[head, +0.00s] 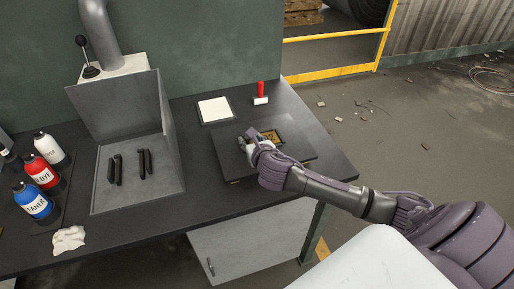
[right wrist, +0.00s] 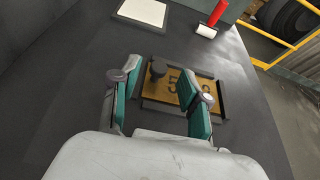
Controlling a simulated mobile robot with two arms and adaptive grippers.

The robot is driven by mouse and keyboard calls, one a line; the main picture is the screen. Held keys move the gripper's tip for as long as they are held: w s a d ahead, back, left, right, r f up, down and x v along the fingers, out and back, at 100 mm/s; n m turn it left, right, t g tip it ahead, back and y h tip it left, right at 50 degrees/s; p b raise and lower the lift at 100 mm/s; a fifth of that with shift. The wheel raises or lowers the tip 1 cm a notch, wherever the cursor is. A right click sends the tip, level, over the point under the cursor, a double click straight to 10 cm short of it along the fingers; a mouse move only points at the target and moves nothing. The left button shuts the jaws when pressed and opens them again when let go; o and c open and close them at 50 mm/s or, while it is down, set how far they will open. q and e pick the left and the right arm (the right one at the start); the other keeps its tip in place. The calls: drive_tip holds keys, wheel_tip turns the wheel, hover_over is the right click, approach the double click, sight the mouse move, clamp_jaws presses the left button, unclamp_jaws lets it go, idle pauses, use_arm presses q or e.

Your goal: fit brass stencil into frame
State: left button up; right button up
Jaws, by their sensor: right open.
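The brass stencil (right wrist: 160,93), a yellow plate with dark cut-out characters, lies within the dark frame (right wrist: 222,104) in the right wrist view. I cannot tell whether it sits fully down. A dark round knob (right wrist: 158,70) stands at its far left part. My right gripper (right wrist: 159,76) is open, with its teal-padded fingers to either side of the knob and over the stencil, partly hiding both. In the head view my right gripper (head: 248,142) is over the left of the frame, and some brass (head: 273,136) shows to its right. My left gripper is not in view.
The frame is on a raised dark board (head: 299,153) near the bench's right end. A white pad (head: 215,109) and a red-handled roller (head: 261,94) lie behind. A grey metal booth (head: 125,130), bottles (head: 43,173) and a white rag (head: 68,239) are to the left.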

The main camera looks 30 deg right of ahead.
drive_tip(key=v, duration=0.8)
drive_tip(key=shift+s+r, duration=0.1)
drive_tip(key=shift+s, duration=0.15)
drive_tip(key=shift+a, duration=0.1)
